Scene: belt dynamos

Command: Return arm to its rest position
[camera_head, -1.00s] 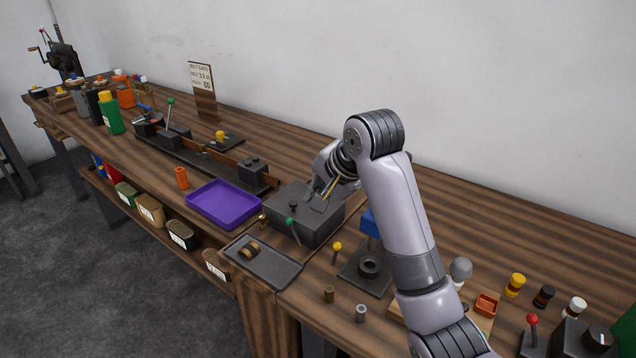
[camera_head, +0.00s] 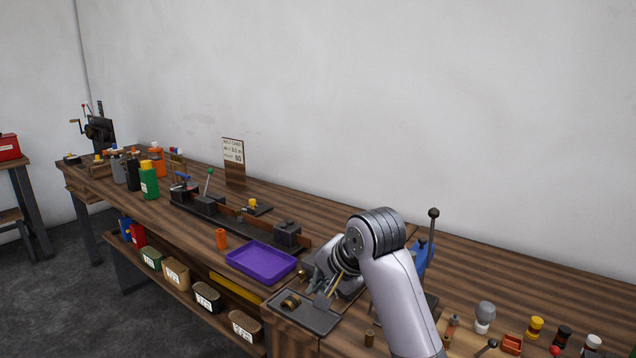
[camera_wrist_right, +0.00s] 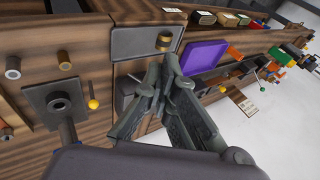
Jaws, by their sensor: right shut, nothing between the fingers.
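My right arm (camera_head: 395,285) rises from the bottom of the head view and bends down to the left at the wrist. My right gripper (camera_head: 324,294) is shut and empty, over the workbench beside the dark tray (camera_head: 315,322) with a brass ring (camera_head: 290,302). In the right wrist view the closed fingers (camera_wrist_right: 167,68) meet at their tips, with nothing between them. The dark tray (camera_wrist_right: 132,46) and purple tray (camera_wrist_right: 203,57) appear beyond them. The arm hides much of the dark grey block. My left gripper is not in view.
A purple tray (camera_head: 262,279) and an orange cylinder (camera_head: 221,240) lie left of the gripper. A blue lever press (camera_head: 423,258) stands just behind the arm. Small parts (camera_head: 485,315) crowd the right front.

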